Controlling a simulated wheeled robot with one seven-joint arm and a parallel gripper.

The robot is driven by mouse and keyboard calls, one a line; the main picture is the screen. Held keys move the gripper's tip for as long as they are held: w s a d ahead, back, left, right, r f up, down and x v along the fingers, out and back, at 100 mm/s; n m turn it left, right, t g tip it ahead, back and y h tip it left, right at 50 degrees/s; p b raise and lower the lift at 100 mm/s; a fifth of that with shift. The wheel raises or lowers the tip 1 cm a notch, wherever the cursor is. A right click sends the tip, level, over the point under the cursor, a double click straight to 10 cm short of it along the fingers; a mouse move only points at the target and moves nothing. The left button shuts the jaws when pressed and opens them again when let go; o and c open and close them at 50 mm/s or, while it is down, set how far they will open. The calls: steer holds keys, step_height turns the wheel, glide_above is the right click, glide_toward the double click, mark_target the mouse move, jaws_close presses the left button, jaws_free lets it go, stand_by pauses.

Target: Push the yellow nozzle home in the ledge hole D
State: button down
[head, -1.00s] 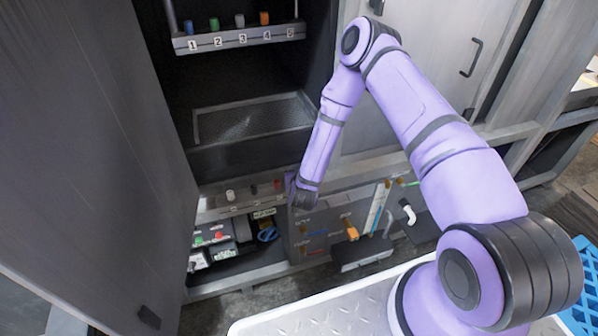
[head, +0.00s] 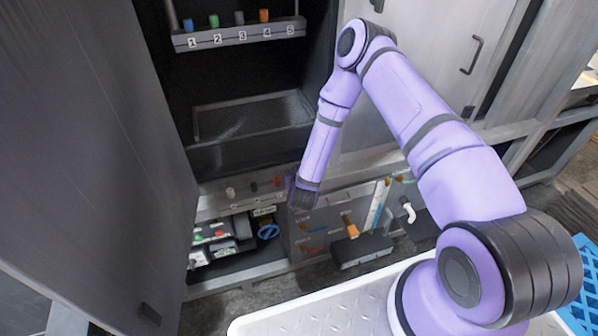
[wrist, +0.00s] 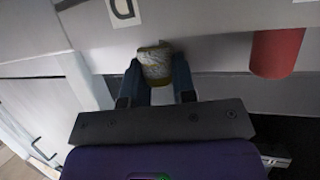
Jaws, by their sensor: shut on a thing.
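The yellow nozzle (wrist: 154,62) is between the two fingers of my gripper (wrist: 156,75) in the wrist view. My gripper is shut on it. The nozzle is at the ledge (wrist: 205,52), close by the letter D label (wrist: 123,10). The hole itself is hidden, and I cannot tell how deep the nozzle sits. In the head view my gripper (head: 292,190) is at the right end of the lower ledge (head: 215,207), and the yellow nozzle is hidden there.
A red nozzle (wrist: 276,52) stands beside my gripper on the ledge. A dark nozzle (head: 254,187) and a white nozzle (head: 230,192) stand farther left. Above is a numbered rack (head: 240,38) with several coloured nozzles. A large open door (head: 90,150) bounds the left side.

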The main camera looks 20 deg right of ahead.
steer(key=shift+f, duration=0.4)
stand_by(0.3)
steer(key=c, duration=0.8)
jaws_free()
steer(key=shift+c, duration=0.2)
steer(key=shift+s, duration=0.1)
steer(key=v, duration=1)
steer(key=shift+s+r, duration=0.2)
steer(key=shift+s, duration=0.05)
steer(key=shift+a, duration=0.1)
